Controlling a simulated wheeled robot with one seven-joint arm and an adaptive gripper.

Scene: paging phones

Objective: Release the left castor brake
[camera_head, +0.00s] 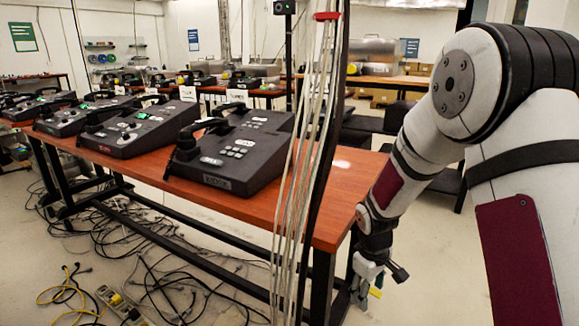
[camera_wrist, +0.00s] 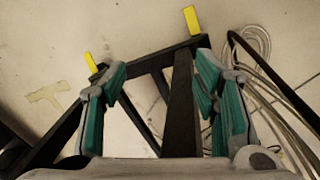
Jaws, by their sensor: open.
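Two yellow tabs that look like castor brakes show in the wrist view on the dark frame of the table's foot. The left castor brake (camera_wrist: 90,62) stands beside the tip of my left finger, and I cannot tell whether they touch. The right castor brake (camera_wrist: 191,20) stands upright beyond the fingertips, at the far end of the frame. My gripper (camera_wrist: 161,66) is open, its teal pads apart and nothing held between them. In the head view my gripper (camera_head: 368,284) hangs low beside the table's near right leg, with small yellow parts showing by it.
The wooden table (camera_head: 335,215) carries several dark phones (camera_head: 231,150). A bundle of hanging cables (camera_head: 305,150) drops past its near corner, and cables (camera_wrist: 285,125) lie right of my gripper. Tangled cables (camera_head: 165,255) and a power strip (camera_head: 122,305) cover the floor under the table.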

